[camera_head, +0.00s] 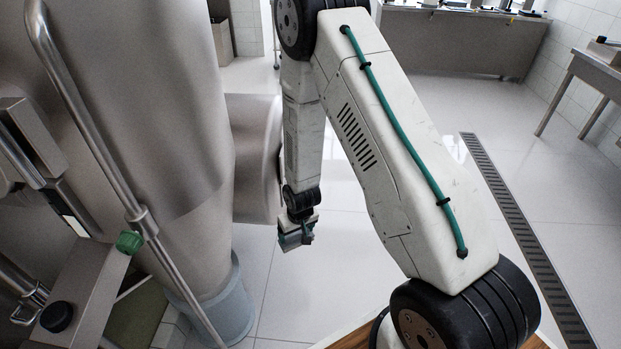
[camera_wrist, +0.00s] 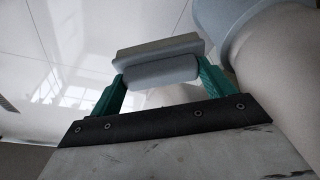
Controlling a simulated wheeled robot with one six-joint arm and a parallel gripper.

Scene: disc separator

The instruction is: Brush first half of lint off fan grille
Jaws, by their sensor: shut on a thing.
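My gripper (camera_head: 296,238) hangs low at the end of the arm, beside and below the steel motor housing (camera_head: 255,160) of the separator. In the wrist view my gripper's green fingers (camera_wrist: 162,88) are shut on a pale grey block with a rounded lower part, which looks like the brush (camera_wrist: 158,55). The brush spans the gap between the fingers, and I cannot make out its bristles. The fan grille and its lint cannot be made out in either view. The housing's right end is partly covered by my arm.
The large steel separator (camera_head: 150,130) fills the left, with a bent pipe (camera_head: 85,120) in front and a blue-grey round base (camera_head: 228,300). A floor drain (camera_head: 520,230) runs along the right. A steel table (camera_head: 600,68) stands far right. The tiled floor between is clear.

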